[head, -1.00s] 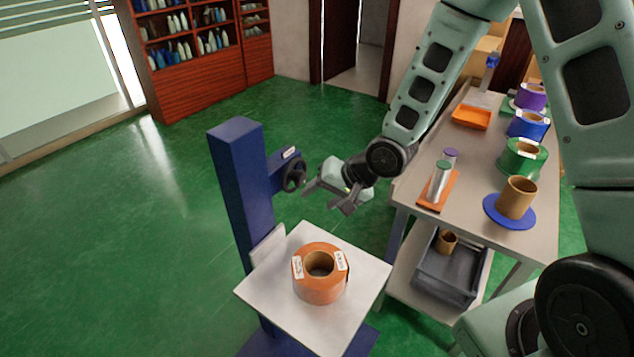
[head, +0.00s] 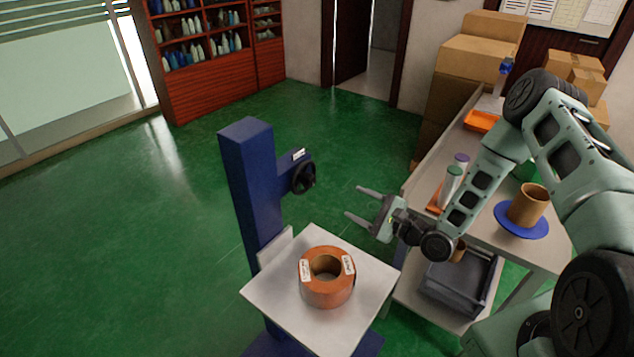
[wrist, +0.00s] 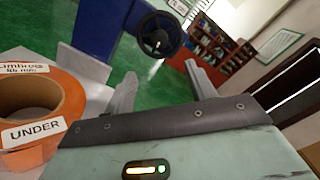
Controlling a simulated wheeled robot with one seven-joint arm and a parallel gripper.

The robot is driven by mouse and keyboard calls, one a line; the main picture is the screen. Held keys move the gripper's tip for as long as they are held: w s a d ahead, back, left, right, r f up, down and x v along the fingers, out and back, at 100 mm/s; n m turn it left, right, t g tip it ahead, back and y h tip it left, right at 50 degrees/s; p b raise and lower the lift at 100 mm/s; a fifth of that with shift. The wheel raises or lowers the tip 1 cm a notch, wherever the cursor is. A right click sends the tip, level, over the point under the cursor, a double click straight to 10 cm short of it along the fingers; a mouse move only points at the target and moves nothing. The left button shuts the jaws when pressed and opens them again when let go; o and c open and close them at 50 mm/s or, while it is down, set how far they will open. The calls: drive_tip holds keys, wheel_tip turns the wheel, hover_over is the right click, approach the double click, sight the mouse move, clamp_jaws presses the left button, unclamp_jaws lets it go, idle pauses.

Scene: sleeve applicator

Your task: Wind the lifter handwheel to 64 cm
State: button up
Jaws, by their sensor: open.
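The blue lifter column (head: 252,185) stands upright left of centre in the head view. Its black handwheel (head: 303,178) is on the right side of the column, below a small white label. In the wrist view the handwheel (wrist: 159,34) is ahead, between and beyond the fingers. My gripper (head: 357,202) is open and empty, to the right of the handwheel and apart from it. The lifter's white platform (head: 275,313) carries an orange roll (head: 327,290) with a brown core and white labels. The lifter's height reading cannot be made out.
A grey bench (head: 480,225) at right holds a brown core on a blue disc (head: 521,222), cylinders and an orange tray (head: 481,121). A dark bin (head: 455,283) is on its lower shelf. Green floor (head: 150,270) is clear at left.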

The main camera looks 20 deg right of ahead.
sight(313, 182)
drive_tip(key=p+x, duration=0.3)
drive_tip(key=x, duration=1.1)
drive_tip(key=c, duration=1)
